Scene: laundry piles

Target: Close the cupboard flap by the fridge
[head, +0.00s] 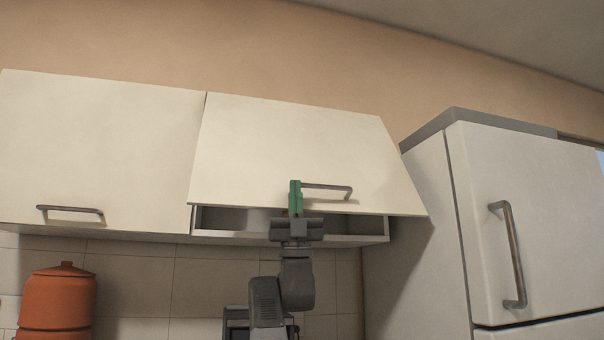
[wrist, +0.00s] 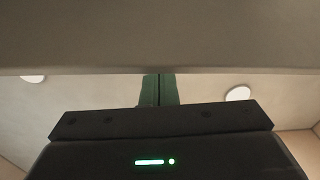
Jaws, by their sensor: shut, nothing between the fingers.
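The cream cupboard flap (head: 290,150) by the fridge is hinged along its top and stands partly open, its lower edge tilted out from the cabinet. A grey bar handle (head: 330,188) is near its lower edge. My gripper (head: 295,184), with green fingers, is shut and empty, pointing up in front of the flap's lower part, just left of the handle. I cannot tell whether it touches the flap. In the wrist view the green fingers (wrist: 158,90) lie together, their tips hidden behind a broad grey-brown surface with a straight lower edge, likely the flap.
The fridge (head: 530,220) stands close on the right. A shut cupboard door (head: 95,145) with its own handle (head: 70,210) is on the left. An orange container (head: 58,300) stands at lower left. The open cabinet's interior (head: 235,220) shows below the flap.

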